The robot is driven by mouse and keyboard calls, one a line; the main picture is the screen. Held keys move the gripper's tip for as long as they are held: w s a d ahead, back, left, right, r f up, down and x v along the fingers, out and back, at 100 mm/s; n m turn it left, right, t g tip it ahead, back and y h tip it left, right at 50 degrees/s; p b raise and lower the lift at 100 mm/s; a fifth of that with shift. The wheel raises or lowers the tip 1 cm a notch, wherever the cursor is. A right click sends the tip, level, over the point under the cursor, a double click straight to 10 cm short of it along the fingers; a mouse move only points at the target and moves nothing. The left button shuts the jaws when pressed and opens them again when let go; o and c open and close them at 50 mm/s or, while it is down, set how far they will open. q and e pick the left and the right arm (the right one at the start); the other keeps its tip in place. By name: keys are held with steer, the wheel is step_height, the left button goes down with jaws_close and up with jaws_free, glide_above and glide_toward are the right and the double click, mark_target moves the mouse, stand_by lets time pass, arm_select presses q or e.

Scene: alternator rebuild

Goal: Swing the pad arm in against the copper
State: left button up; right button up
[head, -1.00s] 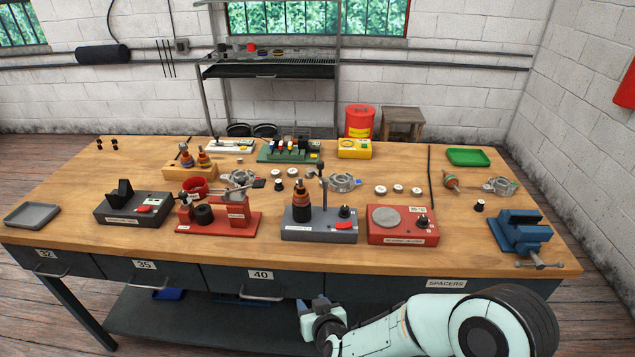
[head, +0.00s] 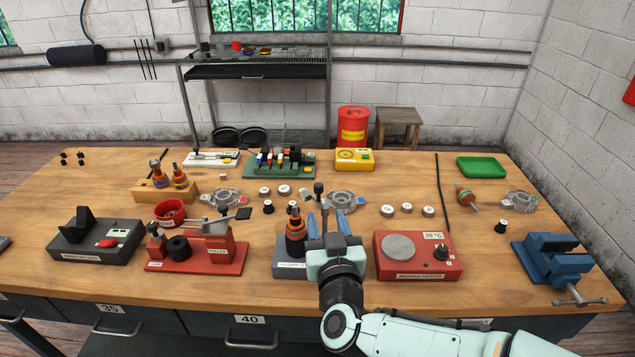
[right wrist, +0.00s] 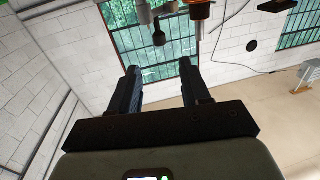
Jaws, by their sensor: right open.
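The grey bench unit (head: 290,265) stands at the front middle of the bench, mostly hidden behind my right gripper. A rotor (head: 295,238) with orange windings and a dark lower body stands on it, its copper partly hidden. The pad arm appears to be the upright post with a black knob (head: 319,188) beside the rotor. The knob (right wrist: 158,38) also shows in the right wrist view, beyond and between the fingertips. My right gripper (head: 328,218) is open and empty in front of the post. Whether the pad touches the copper cannot be told. My left gripper is out of view.
A red heater box (head: 417,268) stands close to the right of my gripper, and a red puller (head: 198,255) to the left. Metal housings (head: 342,200) and white rings (head: 407,208) lie behind. A blue vise (head: 550,262) is at the right edge.

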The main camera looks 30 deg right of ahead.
mark_target(319, 190)
steer(key=x, duration=1.2)
jaws_close()
